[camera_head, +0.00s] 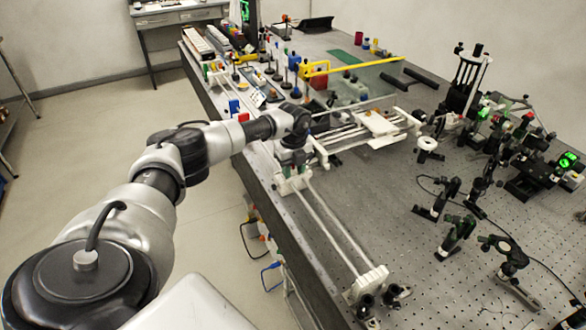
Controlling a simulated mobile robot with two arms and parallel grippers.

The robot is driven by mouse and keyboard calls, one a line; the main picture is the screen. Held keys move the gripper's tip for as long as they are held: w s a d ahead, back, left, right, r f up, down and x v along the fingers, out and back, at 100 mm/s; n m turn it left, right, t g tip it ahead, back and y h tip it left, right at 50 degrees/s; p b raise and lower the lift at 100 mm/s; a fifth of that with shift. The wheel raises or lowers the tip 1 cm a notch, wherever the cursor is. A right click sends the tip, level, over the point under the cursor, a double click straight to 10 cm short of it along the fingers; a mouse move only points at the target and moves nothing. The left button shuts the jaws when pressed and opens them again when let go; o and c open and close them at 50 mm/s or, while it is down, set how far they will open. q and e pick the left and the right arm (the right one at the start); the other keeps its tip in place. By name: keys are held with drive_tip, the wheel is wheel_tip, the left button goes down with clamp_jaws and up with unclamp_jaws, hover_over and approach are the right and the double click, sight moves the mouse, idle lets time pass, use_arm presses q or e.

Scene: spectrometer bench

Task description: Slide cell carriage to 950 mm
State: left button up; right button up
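Two parallel white rails (335,232) run along the bench's left edge to a white end block (368,283) near the front. A small white block (291,184) sits across the rails below my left wrist; it looks like the cell carriage, but its shape is partly hidden. My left gripper (291,164) points down just above or at this block. Its fingers are too small and covered to tell whether they are open, shut or touching it. No scale marks are readable. My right gripper is not in view.
The perforated bench (430,290) carries black optic mounts (455,232) at right and a white railed stage (375,125) behind the gripper. A yellow bar (355,66) and many small parts crowd the far end. The rail stretch towards the front end block looks clear.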

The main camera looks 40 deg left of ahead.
sight(293, 169)
use_arm(q)
drive_tip(key=shift+o, duration=1.2)
drive_tip(key=shift+r, duration=0.1)
wheel_tip(293, 169, up, 11)
drive_tip(key=b, duration=0.2)
drive_tip(key=shift+f, duration=0.2)
